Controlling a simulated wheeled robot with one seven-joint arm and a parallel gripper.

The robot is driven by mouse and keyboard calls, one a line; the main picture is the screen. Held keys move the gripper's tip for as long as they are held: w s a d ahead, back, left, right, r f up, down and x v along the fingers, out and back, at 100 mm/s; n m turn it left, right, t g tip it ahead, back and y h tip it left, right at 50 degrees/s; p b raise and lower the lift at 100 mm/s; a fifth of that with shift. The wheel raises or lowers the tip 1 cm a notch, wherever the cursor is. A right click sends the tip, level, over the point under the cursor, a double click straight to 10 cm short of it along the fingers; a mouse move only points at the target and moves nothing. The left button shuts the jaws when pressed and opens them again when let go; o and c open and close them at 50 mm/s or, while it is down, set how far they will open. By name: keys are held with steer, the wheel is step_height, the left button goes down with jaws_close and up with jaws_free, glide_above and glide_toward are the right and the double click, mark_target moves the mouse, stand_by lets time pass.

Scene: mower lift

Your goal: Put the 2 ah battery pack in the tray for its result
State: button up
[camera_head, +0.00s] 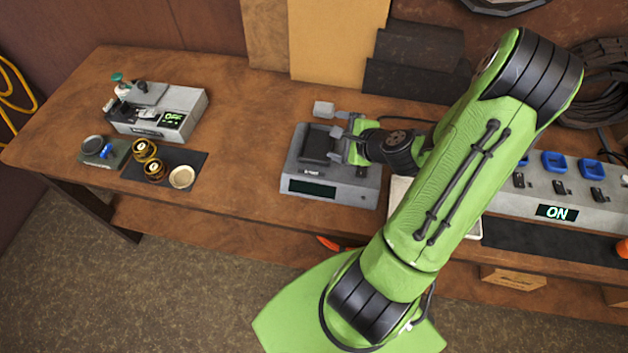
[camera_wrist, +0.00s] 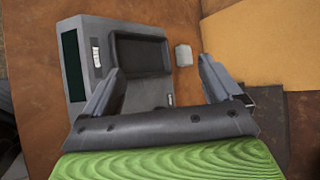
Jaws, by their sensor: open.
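My gripper (camera_head: 332,120) is open and empty, above the back right of a grey tester (camera_head: 330,188) with a dark display. In the wrist view its two fingers (camera_wrist: 160,78) stand wide apart, one over the tester (camera_wrist: 88,75) and one over the bench. The tester's top has a black, shallow bay (camera_wrist: 142,52); I see no pack in it. A small pale grey block (camera_wrist: 183,55) shows beyond the tester's back edge; I cannot tell what it is. A pale tray (camera_head: 474,232) is mostly hidden behind my arm. I cannot make out the 2 Ah battery pack.
A grey charger (camera_head: 600,212) with blue-topped slots and an "ON" display stands at right. At left are a grey device (camera_head: 160,112), a dark mat (camera_head: 191,159) with brown-gold canisters and a pale dish, and a small tray (camera_head: 117,158).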

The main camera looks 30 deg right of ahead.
steer(key=s+a+r+n+g+y, duration=0.1)
steer(key=a+r+n+g, duration=0.15)
steer(key=a+n, duration=0.45)
steer(key=s+a+r+n+g, duration=0.2)
steer(key=a+r+n, duration=0.2)
steer(key=a+n, duration=0.3)
steer(key=s+a+r+n, duration=0.2)
steer(key=s+r+n, duration=0.3)
steer(key=s, duration=0.2)
steer(key=s+a+r+n+h, duration=0.1)
steer(key=s+a+r+n, duration=0.1)
steer(key=s+r+n, duration=0.2)
steer(key=s+r+g, duration=0.1)
steer(key=s, duration=0.1)
steer(key=shift+s+a+r+n+h, duration=0.2)
steer(key=shift+s+a+n+h, duration=0.1)
steer(key=shift+s+a+n, duration=0.1)
